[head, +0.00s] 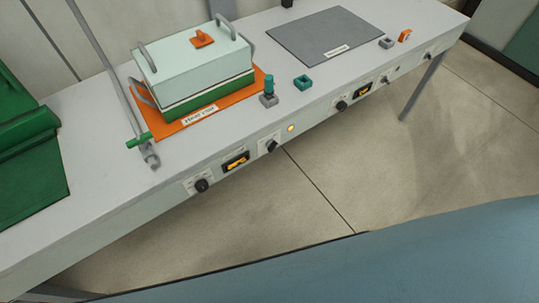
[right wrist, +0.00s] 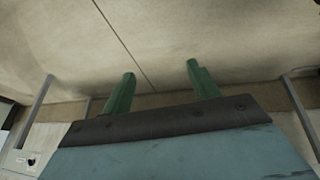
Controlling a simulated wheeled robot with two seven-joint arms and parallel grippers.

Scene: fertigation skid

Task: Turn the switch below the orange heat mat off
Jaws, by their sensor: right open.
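The orange heat mat (head: 171,131) lies on the bench top in the head view, with a lidded pale green and green box (head: 196,70) on it. On the bench front below the mat is a black-framed switch with an orange part (head: 236,161). A black knob (head: 201,185) is to its left and another knob (head: 270,146) to its right. The switch's setting is too small to read. My right gripper (right wrist: 160,69) shows in the right wrist view, open and empty, with green fingers apart above the floor. My left gripper is not in view.
A yellow lamp (head: 290,128) glows on the bench front. Farther right is a second orange switch (head: 364,90) between knobs, below a grey mat (head: 326,37). Small teal and grey fittings (head: 303,82) stand on the bench. The floor (head: 400,160) before the bench is clear.

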